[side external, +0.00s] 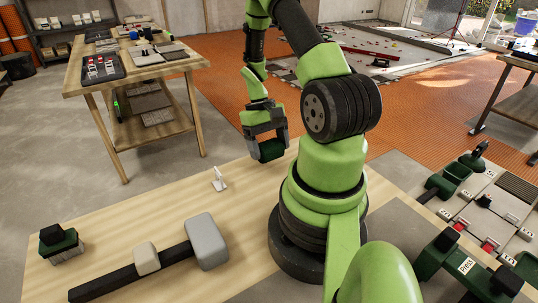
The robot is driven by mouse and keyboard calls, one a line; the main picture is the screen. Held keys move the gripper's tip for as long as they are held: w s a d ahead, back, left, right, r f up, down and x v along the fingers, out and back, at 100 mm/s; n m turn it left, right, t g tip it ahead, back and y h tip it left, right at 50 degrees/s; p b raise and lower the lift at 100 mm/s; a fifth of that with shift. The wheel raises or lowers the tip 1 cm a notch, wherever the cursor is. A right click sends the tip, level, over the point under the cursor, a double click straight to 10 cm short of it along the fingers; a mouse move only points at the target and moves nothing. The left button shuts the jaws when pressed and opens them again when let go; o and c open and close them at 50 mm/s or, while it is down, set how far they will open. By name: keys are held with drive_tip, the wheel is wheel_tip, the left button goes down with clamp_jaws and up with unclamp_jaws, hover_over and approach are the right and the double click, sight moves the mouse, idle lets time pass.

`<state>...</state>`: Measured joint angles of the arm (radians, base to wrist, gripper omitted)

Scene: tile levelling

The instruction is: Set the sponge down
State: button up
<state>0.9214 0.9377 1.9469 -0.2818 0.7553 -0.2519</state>
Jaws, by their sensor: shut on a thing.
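My gripper (267,148) is beyond my arm's base, a little above the far edge of the wooden table (170,200). It is shut on a dark green block, which I take to be the sponge (272,150). The grey fingers stand on either side of the block and hide part of it. The block appears clear of the tabletop, though the exact gap is hard to tell.
A small white upright piece (219,181) stands on the table. A dark bar with a grey block (207,241) and a beige block (146,258) lies in front. A green-and-black handled block (61,245) sits left. Tiles and green tools (466,265) lie right.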

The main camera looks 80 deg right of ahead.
sight(269, 155)
drive_tip(key=shift+f, duration=1.4)
drive_tip(key=shift+f, duration=0.15)
drive_tip(key=o, duration=0.9)
drive_tip(key=v, duration=1.2)
drive_tip(key=w+a+r+n+t+h, duration=0.1)
drive_tip(key=w+a+r+t+h, duration=0.1)
drive_tip(key=w+a+r, duration=0.45)
drive_tip(key=s+a+r+n+t, duration=0.2)
drive_tip(key=s+a+r+t, duration=0.2)
drive_tip(key=a, duration=0.5)
drive_tip(key=s+a+r+n+t, duration=0.2)
drive_tip(key=s+a+r+t, duration=0.2)
drive_tip(key=a+r, duration=0.4)
drive_tip(key=shift+s+a+r+y, duration=0.3)
drive_tip(key=shift+s+a+y, duration=0.15)
drive_tip(key=shift+a, duration=0.4)
